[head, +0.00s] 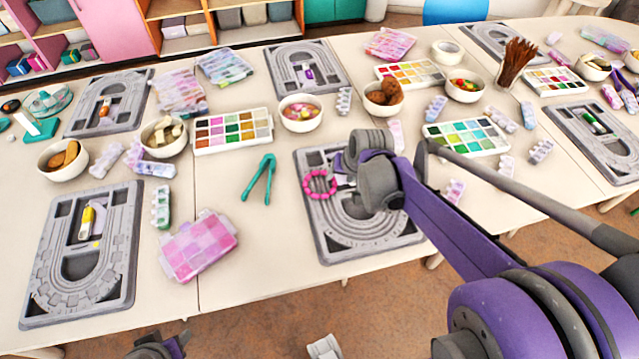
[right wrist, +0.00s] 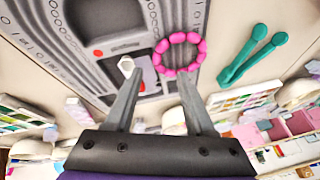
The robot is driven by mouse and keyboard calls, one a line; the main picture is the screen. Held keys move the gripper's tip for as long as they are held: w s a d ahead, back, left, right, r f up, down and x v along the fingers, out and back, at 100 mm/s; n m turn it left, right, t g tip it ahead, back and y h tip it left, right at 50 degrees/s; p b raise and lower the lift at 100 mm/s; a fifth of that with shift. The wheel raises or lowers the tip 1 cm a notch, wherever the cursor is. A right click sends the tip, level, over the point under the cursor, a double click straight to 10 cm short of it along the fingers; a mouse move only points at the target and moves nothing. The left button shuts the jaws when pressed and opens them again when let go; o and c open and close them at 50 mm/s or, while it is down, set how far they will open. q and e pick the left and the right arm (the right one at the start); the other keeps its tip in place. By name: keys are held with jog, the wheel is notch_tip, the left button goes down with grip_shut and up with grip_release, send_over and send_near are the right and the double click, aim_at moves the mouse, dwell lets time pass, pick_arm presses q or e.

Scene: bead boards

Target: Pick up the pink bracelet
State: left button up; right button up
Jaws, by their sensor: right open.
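The pink beaded bracelet (head: 306,184) is a small ring at the left part of the middle grey bead board (head: 316,230) in the head view. It also shows as a whole ring in the right wrist view (right wrist: 203,48). My right gripper (head: 338,181) is just right of the bracelet, over the board. In the right wrist view its two fingers (right wrist: 155,72) are spread apart with nothing between them. One fingertip overlaps the ring's near edge; I cannot tell whether they touch. A dark and purple part at the bottom edge appears to be my left gripper (head: 160,347); its fingers are not clear.
Teal tweezers (head: 259,178) lie left of the board. A pink bead case (head: 198,246) lies further left. Bowls of beads (head: 300,113) and paint-like bead trays (head: 232,131) stand behind. Bare tabletop (head: 255,235) shows left of the board.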

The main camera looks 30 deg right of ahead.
aim_at(336, 184)
jog(key=x, duration=0.3)
jog(key=b+x, duration=0.1)
jog(key=x, duration=0.2)
jog(key=shift+d+f, duration=0.15)
jog(key=shift+d, duration=0.1)
jog(key=shift+s, duration=0.1)
grip_shut()
